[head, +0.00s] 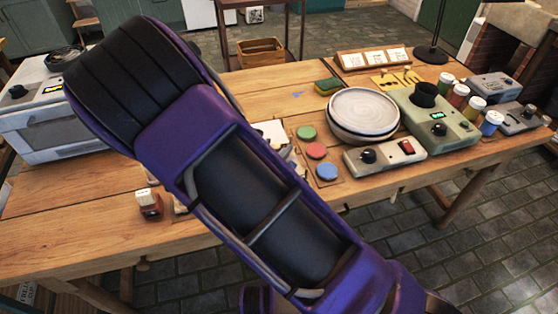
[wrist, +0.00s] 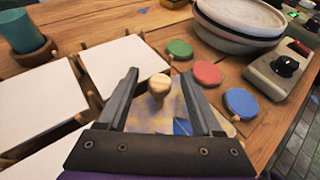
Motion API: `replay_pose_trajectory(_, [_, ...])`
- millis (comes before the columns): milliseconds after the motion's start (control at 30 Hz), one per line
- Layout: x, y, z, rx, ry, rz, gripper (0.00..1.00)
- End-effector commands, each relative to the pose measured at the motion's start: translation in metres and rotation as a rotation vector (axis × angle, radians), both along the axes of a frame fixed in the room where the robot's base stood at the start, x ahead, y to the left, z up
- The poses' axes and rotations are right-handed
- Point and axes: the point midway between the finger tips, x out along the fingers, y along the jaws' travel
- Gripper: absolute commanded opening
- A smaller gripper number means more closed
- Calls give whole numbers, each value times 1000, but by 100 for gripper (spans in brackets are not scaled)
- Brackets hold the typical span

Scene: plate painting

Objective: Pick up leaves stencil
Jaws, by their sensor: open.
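My gripper (wrist: 160,90) is open in the wrist view, with one finger on each side of a light wooden knob (wrist: 159,84). The knob stands over a yellowish patterned sheet with blue patches (wrist: 182,126), partly hidden by the gripper. Several white square panels (wrist: 35,80) with small wooden pegs lie to the left, one just beyond the left finger (wrist: 115,62). No leaf shape can be made out, so I cannot tell which piece is the leaves stencil. In the head view my arm hides the gripper and much of this area; part of a white panel (head: 270,131) shows beside it.
Green (wrist: 180,49), red (wrist: 207,73) and blue (wrist: 241,102) discs lie close on the right. Stacked plates (head: 364,113) and a switch box (head: 385,157) stand beyond. A teal cylinder (wrist: 22,32) is at the far left. A small stamp (head: 149,204) sits near the table's front.

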Motion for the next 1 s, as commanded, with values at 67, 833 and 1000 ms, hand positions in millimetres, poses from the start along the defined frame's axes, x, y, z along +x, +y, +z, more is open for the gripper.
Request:
replay_pose_trajectory(67, [0,0,0,0,0,1,67])
replay_pose_trajectory(833, [-1,1,3,1,-1,1,0])
replay_pose_trajectory(1000, [0,1,26,4,-3,-1,0])
